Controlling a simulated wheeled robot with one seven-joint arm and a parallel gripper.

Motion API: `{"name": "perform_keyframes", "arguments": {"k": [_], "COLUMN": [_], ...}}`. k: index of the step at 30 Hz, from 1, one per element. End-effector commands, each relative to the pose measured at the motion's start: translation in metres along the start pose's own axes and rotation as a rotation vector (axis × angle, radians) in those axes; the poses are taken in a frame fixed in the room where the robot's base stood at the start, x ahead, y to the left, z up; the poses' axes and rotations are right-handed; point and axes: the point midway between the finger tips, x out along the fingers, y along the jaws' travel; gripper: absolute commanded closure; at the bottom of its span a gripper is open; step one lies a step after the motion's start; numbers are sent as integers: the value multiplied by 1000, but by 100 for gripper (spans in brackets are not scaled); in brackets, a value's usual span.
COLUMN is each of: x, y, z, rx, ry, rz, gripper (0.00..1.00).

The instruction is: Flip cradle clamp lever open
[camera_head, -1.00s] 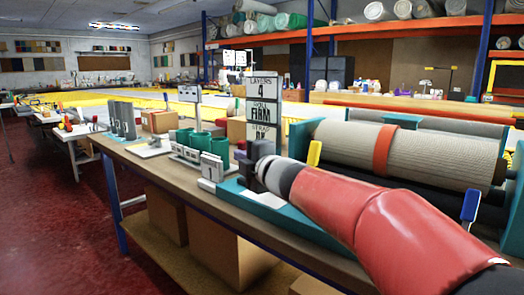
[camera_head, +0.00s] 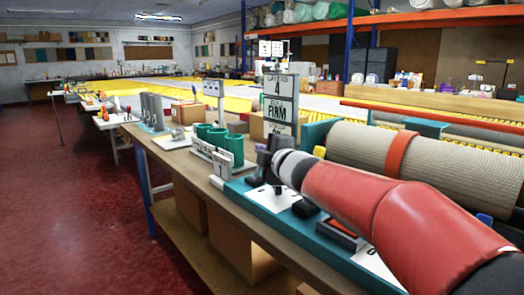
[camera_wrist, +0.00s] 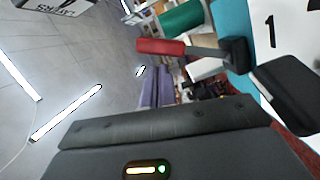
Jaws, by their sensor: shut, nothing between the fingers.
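A lever with a red handle (camera_wrist: 162,46), a grey arm and a dark pivot block (camera_wrist: 235,54) shows in the wrist view, beside a white card marked 1 (camera_wrist: 270,30) on a teal base. My gripper (camera_wrist: 156,92) is shut and empty; its purple fingers lie below the red handle in that picture, apart from it. In the head view my gripper (camera_head: 262,152) is over the left end of the teal base (camera_head: 237,189). The cradle holds a beige roll (camera_head: 450,168) with an orange band (camera_head: 399,150). A yellow lever (camera_head: 319,152) and a blue lever (camera_head: 484,218) are partly hidden by my arm.
Green cups (camera_head: 216,140) and a white numbered block (camera_head: 222,165) stand left of my gripper. A sign (camera_head: 279,98) reading FIRM stands behind it. A black block (camera_head: 305,208) and a red-topped dark block (camera_head: 341,232) sit on the teal base. The red floor at left is clear.

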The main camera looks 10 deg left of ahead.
Motion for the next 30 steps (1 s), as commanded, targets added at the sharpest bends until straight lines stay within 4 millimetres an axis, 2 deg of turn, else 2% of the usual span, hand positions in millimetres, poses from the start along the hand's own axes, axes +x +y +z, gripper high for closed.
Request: {"name": "perform_keyframes", "arguments": {"k": [14, 17, 20, 30], "x": [0, -1, -2, -3], "y": [3, 13, 32, 63], "z": [0, -2, -5, -12], "rx": [0, -1, -2, -3], "ry": [1, 1, -1, 2], "rz": [0, 1, 3, 1], "gripper": [100, 100, 100, 100]}}
